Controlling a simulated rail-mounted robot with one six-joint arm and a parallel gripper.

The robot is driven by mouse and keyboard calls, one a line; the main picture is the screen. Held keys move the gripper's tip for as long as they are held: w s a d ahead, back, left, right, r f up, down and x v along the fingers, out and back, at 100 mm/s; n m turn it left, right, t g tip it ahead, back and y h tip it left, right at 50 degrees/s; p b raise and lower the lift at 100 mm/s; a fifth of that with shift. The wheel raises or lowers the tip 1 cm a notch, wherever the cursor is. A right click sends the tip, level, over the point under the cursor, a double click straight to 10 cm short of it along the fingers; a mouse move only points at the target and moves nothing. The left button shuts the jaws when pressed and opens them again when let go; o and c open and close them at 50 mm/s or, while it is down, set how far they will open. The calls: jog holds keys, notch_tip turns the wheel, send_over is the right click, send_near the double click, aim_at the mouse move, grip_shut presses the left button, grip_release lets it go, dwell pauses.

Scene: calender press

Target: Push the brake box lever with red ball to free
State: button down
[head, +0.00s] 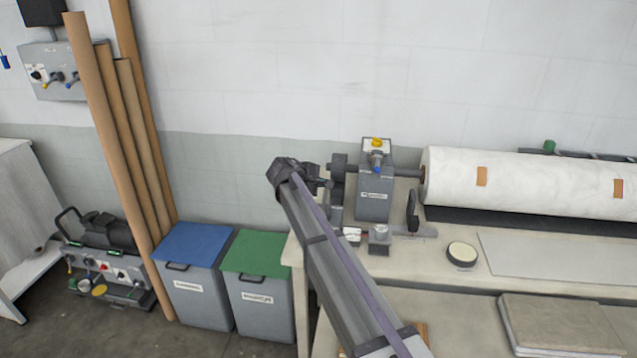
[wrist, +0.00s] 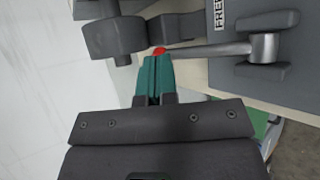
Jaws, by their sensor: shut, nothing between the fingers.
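In the wrist view the lever's red ball (wrist: 159,50) sits right at the tips of my gripper (wrist: 157,62). The teal fingers are shut together with nothing between them. They overlap the ball's lower edge in the picture; I cannot tell whether they touch it. The grey metal lever (wrist: 212,50) runs right from the ball to a pivot on the brake box (wrist: 285,18), beside a label of which "FREE" shows. In the head view the grey brake box (head: 374,195) stands on the bench's left end. My wrist is just left of it; the red ball is hidden there.
A grey cylindrical part (wrist: 112,38) is close to the fingers' upper left. A large white roll (head: 530,182) lies right of the box. A round tin (head: 462,254) sits on the bench. Blue-lidded (head: 193,242) and green-lidded (head: 256,252) bins stand left of the bench.

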jog(key=shift+s+f, duration=0.2)
jog(key=shift+s, duration=0.2)
jog(key=shift+a+r, duration=0.1)
jog(key=shift+s+a+r+p, duration=0.1)
jog(key=shift+s+r+p, duration=0.05)
jog(key=shift+r+p, duration=0.15)
jog(key=w+r+p+v, duration=0.1)
jog(key=p+v, duration=0.7)
jog(key=v, duration=0.5)
jog(key=shift+w+r+p, duration=0.2)
jog(key=shift+r+p, duration=0.05)
jog(key=shift+p, duration=0.1)
jog(key=shift+a, duration=0.1)
